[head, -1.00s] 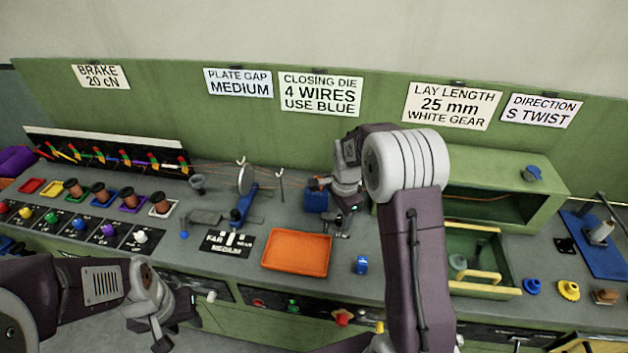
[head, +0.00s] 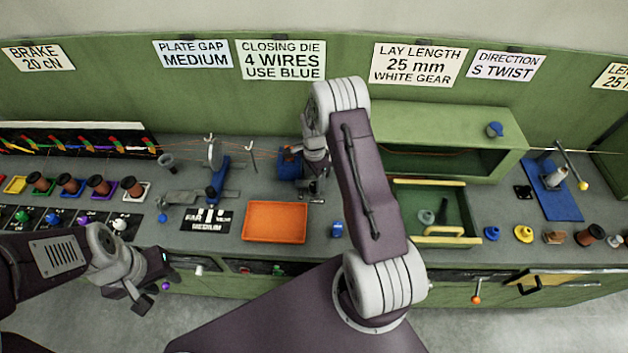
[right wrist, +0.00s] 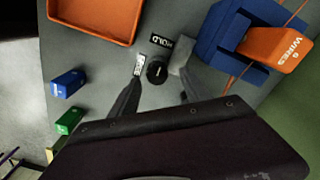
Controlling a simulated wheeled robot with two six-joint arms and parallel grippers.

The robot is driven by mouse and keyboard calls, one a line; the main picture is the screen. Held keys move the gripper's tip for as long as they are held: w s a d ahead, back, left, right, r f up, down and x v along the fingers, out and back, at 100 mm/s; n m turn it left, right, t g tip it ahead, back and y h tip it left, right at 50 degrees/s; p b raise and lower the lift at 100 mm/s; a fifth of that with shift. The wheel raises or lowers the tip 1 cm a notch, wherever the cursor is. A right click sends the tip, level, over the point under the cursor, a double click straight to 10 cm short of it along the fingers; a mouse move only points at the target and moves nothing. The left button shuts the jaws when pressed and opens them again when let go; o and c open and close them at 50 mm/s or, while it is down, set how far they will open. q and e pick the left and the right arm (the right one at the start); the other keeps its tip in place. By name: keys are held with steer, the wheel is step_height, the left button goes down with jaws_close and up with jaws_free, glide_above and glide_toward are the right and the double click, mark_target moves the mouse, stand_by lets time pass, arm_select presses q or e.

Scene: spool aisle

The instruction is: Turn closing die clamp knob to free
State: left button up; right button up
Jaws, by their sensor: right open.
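The closing die clamp knob (right wrist: 157,73) is a small black round knob with a pale mark on top. It shows in the right wrist view, with a dark HOLD label (right wrist: 161,41) and a small white label (right wrist: 139,65) beside it. My right gripper (right wrist: 157,70) is open, its fingers on either side of the knob; I cannot tell whether they touch it. In the head view my right gripper (head: 314,191) is at the bench by the blue die holder (head: 290,165). That holder (right wrist: 218,38) carries an orange die (right wrist: 277,43) marked 6 WIRES. My left gripper (head: 140,288) hangs before the bench.
An orange tray (head: 275,221) lies left of the right gripper. A blue block (right wrist: 68,83) and a green block (right wrist: 69,121) show in the right wrist view. A green open drawer box (head: 435,208) stands right of my right arm. Wires run to the die holder.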

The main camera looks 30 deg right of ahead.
mark_target(314, 187)
steer(key=shift+s+f, duration=0.1)
steer(key=shift+f, duration=0.6)
steer(key=shift+s+a+f, duration=0.15)
steer(key=shift+s+f, duration=0.05)
steer(key=shift+f, duration=0.4)
steer(key=shift+w+f, duration=0.1)
steer(key=shift+c, duration=0.7)
jaws_close()
arm_select(q)
steer(key=shift+s+a+r, duration=0.1)
steer(key=shift+s+r, duration=0.1)
steer(key=shift+r, duration=0.25)
